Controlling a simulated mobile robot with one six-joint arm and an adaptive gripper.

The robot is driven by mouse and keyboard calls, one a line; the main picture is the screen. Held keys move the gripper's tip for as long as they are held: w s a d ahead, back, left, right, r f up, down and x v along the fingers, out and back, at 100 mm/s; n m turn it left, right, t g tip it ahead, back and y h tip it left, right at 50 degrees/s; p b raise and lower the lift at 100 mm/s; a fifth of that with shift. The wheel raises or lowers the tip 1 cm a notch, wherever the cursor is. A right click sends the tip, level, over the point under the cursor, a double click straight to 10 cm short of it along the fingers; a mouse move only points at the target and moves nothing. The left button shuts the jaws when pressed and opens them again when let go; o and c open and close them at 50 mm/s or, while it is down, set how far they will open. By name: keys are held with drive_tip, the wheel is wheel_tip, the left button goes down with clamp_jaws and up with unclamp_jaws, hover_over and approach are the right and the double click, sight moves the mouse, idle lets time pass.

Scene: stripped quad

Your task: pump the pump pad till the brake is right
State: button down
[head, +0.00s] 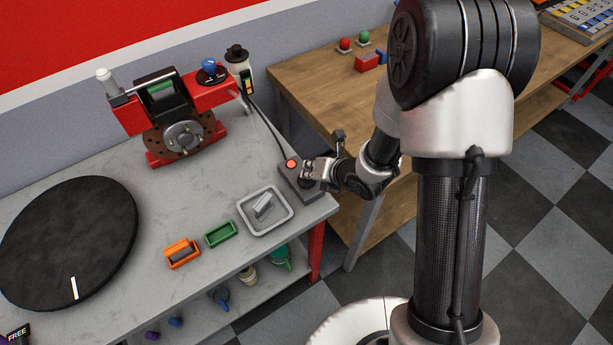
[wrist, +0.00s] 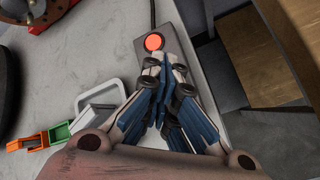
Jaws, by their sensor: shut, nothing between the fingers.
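The pump pad is a grey box (head: 297,186) at the table's right front corner, with a lit orange-red round lamp (head: 291,164) at its far end. It also shows in the wrist view (wrist: 142,49), partly hidden under my fingers. My gripper (head: 309,171) is shut and empty, fingertips over the box just on the near side of the lamp (wrist: 154,42). I cannot tell whether they touch it. The brake is a rusty disc with a grey hub (head: 184,135) in a red stand, with a black and green caliper (head: 158,89) on top. A dark hose (head: 266,122) leads back from the box.
A white-grey tray (head: 244,220) with a light block stands left of the pad. Green (head: 220,234) and orange (head: 182,262) bins lie further left. A black turntable (head: 40,240) fills the table's left. A bottle with a coloured strip (head: 239,66) stands behind. A wooden bench (head: 300,78) is at right.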

drive_tip(key=shift+f+b, duration=0.3)
drive_tip(key=shift+f, duration=0.05)
drive_tip(key=shift+r, duration=0.1)
idle(0.4)
drive_tip(key=shift+r+p, duration=0.85)
drive_tip(key=shift+r, duration=0.5)
drive_tip(key=shift+r+p, duration=1.5)
drive_tip(key=shift+r, duration=1.05)
